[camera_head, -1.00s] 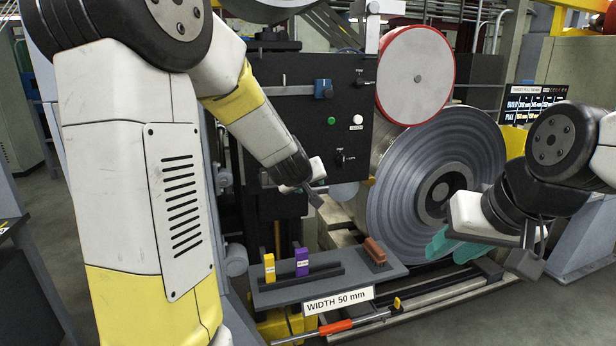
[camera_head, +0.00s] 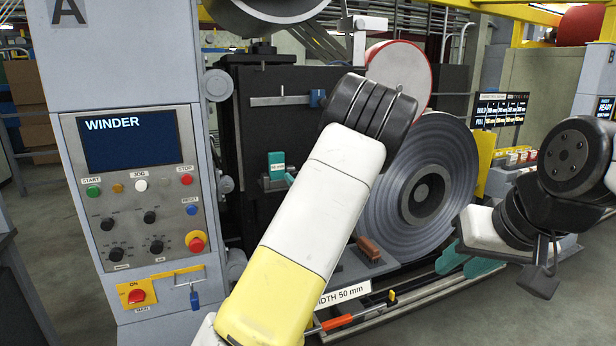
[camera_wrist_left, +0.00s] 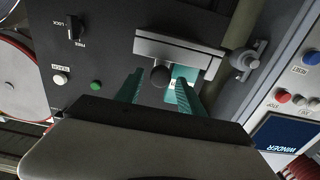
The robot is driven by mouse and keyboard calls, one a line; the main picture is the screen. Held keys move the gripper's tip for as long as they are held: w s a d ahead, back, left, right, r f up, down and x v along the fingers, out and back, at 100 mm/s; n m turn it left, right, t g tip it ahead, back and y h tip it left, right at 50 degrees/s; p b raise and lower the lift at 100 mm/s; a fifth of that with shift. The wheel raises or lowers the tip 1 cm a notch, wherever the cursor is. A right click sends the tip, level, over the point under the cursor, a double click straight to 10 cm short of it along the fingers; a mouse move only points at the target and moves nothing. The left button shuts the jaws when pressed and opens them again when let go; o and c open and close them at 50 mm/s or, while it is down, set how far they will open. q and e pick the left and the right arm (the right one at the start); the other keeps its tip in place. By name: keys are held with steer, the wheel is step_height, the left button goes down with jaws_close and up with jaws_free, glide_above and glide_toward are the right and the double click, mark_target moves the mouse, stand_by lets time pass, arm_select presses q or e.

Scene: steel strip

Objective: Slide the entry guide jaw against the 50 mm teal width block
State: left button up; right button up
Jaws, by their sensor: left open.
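The teal width block (camera_head: 277,165), with a white label, stands upright on a small ledge of the dark machine face. My left gripper is mostly hidden behind its wrist in the head view. In the left wrist view it (camera_wrist_left: 160,92) is open, its two teal fingers either side of a round black knob (camera_wrist_left: 160,77). The teal block (camera_wrist_left: 186,72) shows just beyond the right finger, beside a grey bracket (camera_wrist_left: 180,50). I cannot clearly make out the entry guide jaw; the knob may be part of it. My right gripper (camera_head: 541,278) hangs low at the right, away from the block.
The winder console (camera_head: 130,180) stands close on the left. A handwheel (camera_wrist_left: 243,60) sits near the bracket. A large strip coil (camera_head: 415,190) is behind my left arm. A brown block (camera_head: 369,248) lies on the shelf below, whose front label is partly covered.

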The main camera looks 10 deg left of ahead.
arm_select(q)
steer(key=shift+x, duration=1.4)
jaws_close()
stand_by(0.4)
